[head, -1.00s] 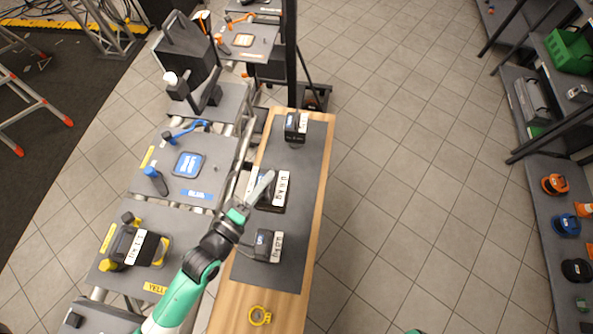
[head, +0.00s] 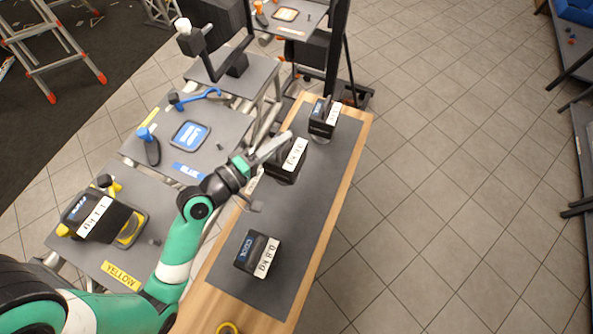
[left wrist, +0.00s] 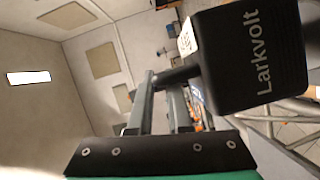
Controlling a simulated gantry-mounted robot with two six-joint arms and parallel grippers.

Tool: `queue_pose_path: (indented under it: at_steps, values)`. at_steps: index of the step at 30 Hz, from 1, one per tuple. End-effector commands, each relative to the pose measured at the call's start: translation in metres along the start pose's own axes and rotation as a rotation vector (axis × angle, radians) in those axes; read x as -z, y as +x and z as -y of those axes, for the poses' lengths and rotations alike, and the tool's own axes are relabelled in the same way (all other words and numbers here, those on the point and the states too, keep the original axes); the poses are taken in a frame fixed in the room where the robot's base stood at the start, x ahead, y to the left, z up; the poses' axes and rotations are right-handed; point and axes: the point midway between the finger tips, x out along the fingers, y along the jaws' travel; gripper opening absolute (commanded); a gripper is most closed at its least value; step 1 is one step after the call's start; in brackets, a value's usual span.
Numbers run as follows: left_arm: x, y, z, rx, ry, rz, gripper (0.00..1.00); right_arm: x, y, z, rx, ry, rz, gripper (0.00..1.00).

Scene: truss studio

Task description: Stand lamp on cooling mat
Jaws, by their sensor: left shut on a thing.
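My left gripper (head: 272,150) reaches over the left edge of the wooden bench in the head view. It is shut on the dark stem of a black lamp (head: 287,162) with a white label. In the left wrist view the fingers meet on that stem, beside the lamp's block marked "Larkvolt" (left wrist: 255,50). The long dark grey mat (head: 302,205), likely the cooling mat, covers most of the bench top. The held lamp is over the mat's left side; I cannot tell whether it touches. My right gripper is out of view.
Two similar black lamps stand on the mat, one at the far end (head: 323,118) and one nearer (head: 257,253). Another (head: 97,218) is on the yellow station. The blue station's square pad (head: 189,135) is empty. Mat between the held and near lamps is bare.

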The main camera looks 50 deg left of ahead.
Motion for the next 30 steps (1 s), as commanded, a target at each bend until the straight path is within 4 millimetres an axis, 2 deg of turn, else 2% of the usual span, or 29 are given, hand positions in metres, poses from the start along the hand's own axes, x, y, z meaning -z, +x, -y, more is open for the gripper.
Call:
queue_pose_path:
  at_steps: [2, 4, 9, 12, 19, 26, 30]
  values:
    - [0.001, 0.0, -0.002, -0.006, 0.002, -0.001, 0.0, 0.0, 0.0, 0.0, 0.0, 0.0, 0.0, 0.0]
    - [-0.001, 0.001, 0.005, -0.005, 0.001, -0.001, 0.0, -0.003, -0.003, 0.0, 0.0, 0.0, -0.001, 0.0]
    - [-0.008, 0.003, 0.041, -0.002, -0.001, 0.0, 0.0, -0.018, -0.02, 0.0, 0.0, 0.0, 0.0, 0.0]
    - [-0.01, 0.004, 0.056, -0.003, -0.001, -0.002, 0.0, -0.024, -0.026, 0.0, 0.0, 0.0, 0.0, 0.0]
    - [-0.011, 0.005, 0.061, -0.005, 0.001, -0.002, 0.0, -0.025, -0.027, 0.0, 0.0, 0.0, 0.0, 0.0]
    - [-0.018, 0.008, 0.095, -0.004, 0.0, -0.002, 0.0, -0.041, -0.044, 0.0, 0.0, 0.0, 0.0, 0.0]
    - [-0.018, 0.008, 0.096, -0.005, 0.0, -0.003, 0.0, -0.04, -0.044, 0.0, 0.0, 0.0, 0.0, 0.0]
